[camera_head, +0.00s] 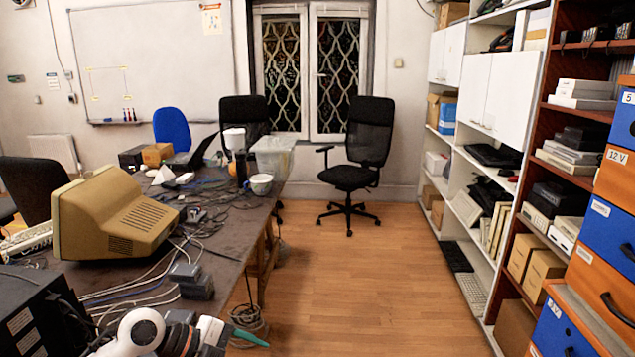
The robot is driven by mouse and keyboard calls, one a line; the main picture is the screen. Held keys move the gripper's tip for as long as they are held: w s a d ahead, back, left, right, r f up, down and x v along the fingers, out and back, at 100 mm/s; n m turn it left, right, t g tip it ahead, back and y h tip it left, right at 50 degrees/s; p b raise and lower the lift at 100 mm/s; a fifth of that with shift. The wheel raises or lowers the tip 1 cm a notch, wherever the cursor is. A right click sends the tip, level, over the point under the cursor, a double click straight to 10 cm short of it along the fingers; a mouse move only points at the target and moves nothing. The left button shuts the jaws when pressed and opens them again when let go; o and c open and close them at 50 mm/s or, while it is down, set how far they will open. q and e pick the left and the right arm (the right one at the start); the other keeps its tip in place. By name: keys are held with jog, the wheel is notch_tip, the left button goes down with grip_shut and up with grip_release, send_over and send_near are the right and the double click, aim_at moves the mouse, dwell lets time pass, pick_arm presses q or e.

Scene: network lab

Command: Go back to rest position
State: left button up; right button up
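Neither of my grippers shows with recognisable fingers in the head view. A white and dark rounded object (140,331) shows at the bottom edge, left of centre, cut off by the frame. I cannot tell whether it lies on the table or is part of my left arm. A teal pointed tip (249,338) sticks out to its right. No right arm or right gripper is visible.
A cluttered table (225,240) with an old beige monitor (115,215) and cables fills the left. Shelves (513,205) and stacked blue and orange boxes (600,235) line the right. Between them the wooden floor (365,285) is clear up to a black office chair (352,170).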

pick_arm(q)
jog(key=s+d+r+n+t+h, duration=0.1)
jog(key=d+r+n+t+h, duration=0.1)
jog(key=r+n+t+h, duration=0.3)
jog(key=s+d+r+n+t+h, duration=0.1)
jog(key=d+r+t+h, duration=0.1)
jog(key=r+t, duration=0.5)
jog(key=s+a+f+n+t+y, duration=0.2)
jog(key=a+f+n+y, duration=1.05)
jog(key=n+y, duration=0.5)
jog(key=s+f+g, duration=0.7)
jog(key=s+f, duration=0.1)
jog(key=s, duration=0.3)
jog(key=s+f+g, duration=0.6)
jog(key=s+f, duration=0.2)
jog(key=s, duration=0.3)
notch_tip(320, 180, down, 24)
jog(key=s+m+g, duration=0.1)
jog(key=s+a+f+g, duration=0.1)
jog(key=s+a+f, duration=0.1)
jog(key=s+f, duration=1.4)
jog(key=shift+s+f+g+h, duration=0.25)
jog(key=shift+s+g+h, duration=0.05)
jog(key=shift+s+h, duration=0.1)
